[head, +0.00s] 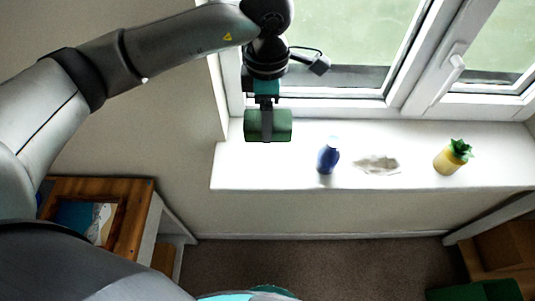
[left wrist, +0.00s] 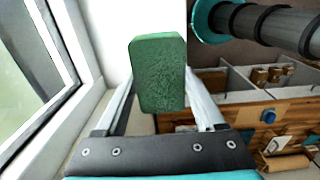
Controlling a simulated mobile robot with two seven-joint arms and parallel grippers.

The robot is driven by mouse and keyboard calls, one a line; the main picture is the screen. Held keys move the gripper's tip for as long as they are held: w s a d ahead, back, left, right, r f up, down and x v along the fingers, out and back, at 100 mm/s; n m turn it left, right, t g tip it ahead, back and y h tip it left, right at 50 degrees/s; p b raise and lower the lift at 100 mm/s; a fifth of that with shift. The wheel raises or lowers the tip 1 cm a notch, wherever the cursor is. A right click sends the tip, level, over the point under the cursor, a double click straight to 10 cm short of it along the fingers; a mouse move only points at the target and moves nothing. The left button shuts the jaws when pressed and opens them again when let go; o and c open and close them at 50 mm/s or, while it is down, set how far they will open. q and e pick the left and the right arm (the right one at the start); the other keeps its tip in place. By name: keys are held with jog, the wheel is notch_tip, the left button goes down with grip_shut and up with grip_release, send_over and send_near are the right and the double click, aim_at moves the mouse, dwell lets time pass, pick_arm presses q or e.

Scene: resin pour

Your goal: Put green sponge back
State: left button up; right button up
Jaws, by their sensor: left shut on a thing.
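The green sponge (head: 280,126) is a thick block held by my left gripper (head: 266,108) over the left end of the white windowsill (head: 232,168). In the left wrist view the sponge (left wrist: 158,75) sits between the two fingers of the left gripper (left wrist: 160,100). The left gripper is shut on it. I cannot tell from these views whether the sponge touches the sill. My right gripper is not seen.
On the sill stand a blue bottle (head: 328,157), a crumpled pale cloth (head: 377,165) and a yellow pineapple-shaped pot (head: 452,157). The window frame (head: 405,85) rises behind. A wooden cabinet (head: 130,222) stands at lower left. A green box (head: 475,291) is at lower right.

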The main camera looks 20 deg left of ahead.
pick_arm(q)
notch_tip(320, 180, down, 14)
jog(key=shift+f+p, duration=0.15)
jog(key=shift+p, duration=0.3)
jog(key=o, duration=1.2)
notch_tip(320, 180, up, 12)
jog(key=shift+r+b, duration=0.1)
jog(key=shift+b, duration=0.25)
